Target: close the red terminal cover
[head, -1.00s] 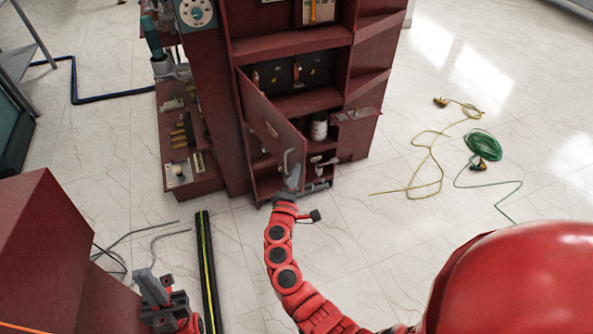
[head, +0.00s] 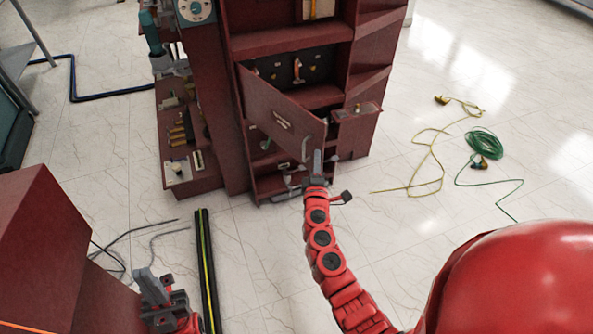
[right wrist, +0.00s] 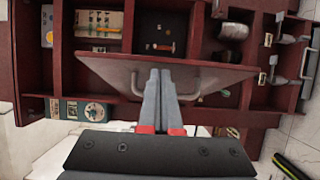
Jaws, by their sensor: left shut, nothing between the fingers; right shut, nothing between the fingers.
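My left gripper (head: 147,280) is shut and empty at the lower left, far from the cover.
A small side shelf (head: 357,112) juts out right of the cover. A black pole with a yellow stripe (head: 206,265) lies on the floor. Yellow (head: 430,150) and green (head: 484,143) cables lie on the right. A dark red box (head: 50,250) stands at lower left.

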